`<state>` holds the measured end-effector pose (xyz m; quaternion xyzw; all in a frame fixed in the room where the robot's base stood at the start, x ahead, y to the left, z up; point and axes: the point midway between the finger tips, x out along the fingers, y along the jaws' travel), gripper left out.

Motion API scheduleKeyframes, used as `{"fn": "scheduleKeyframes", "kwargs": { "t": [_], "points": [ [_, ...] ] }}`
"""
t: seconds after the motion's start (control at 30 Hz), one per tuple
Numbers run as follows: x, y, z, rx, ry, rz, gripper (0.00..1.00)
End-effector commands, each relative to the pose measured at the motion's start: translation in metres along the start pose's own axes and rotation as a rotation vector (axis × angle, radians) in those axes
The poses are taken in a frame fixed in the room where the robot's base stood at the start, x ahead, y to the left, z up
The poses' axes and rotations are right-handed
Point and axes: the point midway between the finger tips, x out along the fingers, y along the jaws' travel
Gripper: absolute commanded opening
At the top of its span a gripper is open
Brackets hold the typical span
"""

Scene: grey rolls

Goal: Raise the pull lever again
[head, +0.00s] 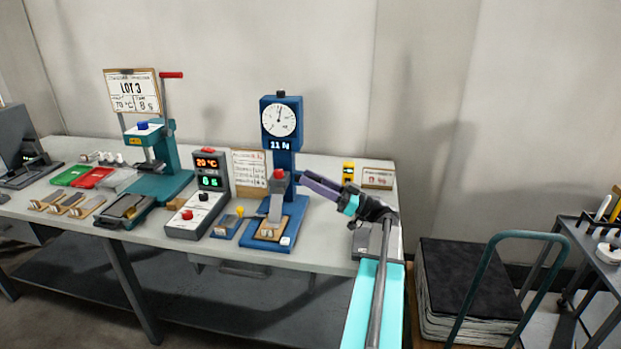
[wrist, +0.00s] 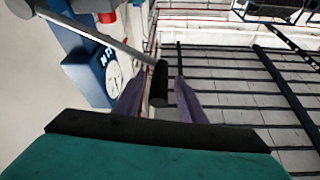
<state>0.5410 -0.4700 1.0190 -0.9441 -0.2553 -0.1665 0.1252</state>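The blue pull tester (head: 282,165) stands on the bench with a round dial and a display reading 11 N. Its pull lever is a grey rod (wrist: 105,38) ending in a black grip (wrist: 160,84), seen in the wrist view. My gripper (head: 303,180) is at the tester's right side, its two purple fingers pointing left. In the wrist view my gripper (wrist: 161,82) is open, one finger on each side of the black grip, with a small gap showing on both sides. In the head view the lever is mostly hidden by the fingers.
A teal press (head: 170,165) with a raised red-handled lever stands farther left. A grey control box (head: 203,207) with lit displays sits beside the tester. A yellow-black item (head: 348,171) and a small framed card (head: 377,178) stand behind my wrist. Space above the gripper looks clear.

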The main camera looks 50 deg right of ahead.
Motion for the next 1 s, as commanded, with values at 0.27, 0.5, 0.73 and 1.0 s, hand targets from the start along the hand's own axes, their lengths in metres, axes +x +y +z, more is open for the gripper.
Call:
{"fn": "scheduleKeyframes", "kwargs": {
  "t": [0.27,0.5,0.73,1.0],
  "points": [
    [0.0068,0.0003,0.0000,0.000,0.000,0.001,0.37],
    [0.0062,0.0003,-0.0001,0.000,0.000,0.001,0.24],
    [0.0059,0.0003,-0.0002,0.000,0.000,0.002,0.00],
    [0.0079,0.0001,-0.0006,0.006,0.000,0.001,0.00]
  ]
}}
